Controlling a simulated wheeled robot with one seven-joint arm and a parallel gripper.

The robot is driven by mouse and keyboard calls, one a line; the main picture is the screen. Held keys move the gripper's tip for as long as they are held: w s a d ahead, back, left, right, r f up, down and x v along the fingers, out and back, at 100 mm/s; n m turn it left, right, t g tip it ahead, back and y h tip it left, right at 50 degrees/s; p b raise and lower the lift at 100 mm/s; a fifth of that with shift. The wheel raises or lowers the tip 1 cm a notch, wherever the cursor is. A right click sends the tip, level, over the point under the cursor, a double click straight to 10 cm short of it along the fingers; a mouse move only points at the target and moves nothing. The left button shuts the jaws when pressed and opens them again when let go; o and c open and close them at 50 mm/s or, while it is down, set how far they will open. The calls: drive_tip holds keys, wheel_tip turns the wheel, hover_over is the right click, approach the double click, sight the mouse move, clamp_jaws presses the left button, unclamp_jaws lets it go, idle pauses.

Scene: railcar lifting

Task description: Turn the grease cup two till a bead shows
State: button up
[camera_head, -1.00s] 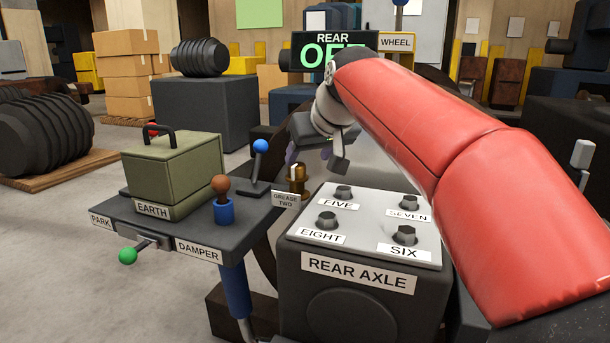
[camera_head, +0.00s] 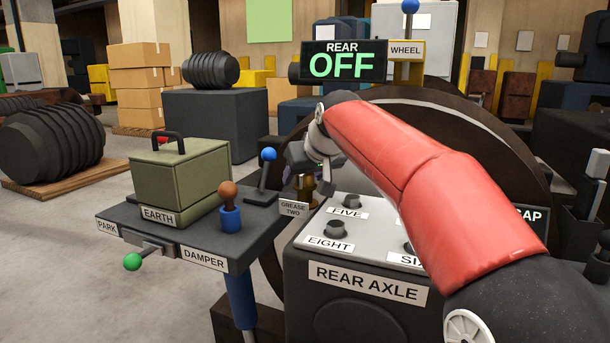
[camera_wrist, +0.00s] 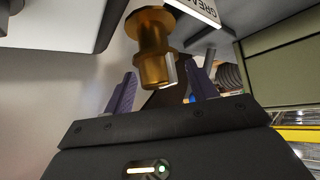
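The grease cup two is a small brass fitting (camera_head: 306,188) behind its "GREASE TWO" plate (camera_head: 293,208), at the left rear corner of the rear axle box. My gripper (camera_head: 306,168) is right above it in the head view and hides its upper part. In the wrist view the brass cup (camera_wrist: 153,45) shows large, with a pale mark on its side. My gripper (camera_wrist: 163,88) has its two purple fingers wide apart, one on either side of the cup's end. Neither finger visibly touches it. A bead cannot be made out.
The rear axle box (camera_head: 365,312) with several labelled plugs stands right of the cup. The damper shelf (camera_head: 205,240) at left carries the earth box (camera_head: 180,180), a brown-knobbed lever (camera_head: 228,205) and a blue-knobbed lever (camera_head: 266,170). The rear sign (camera_head: 343,62) reads OFF.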

drive_tip(key=c, duration=1)
drive_tip(key=shift+r+m, duration=0.1)
drive_tip(key=shift+m, duration=0.2)
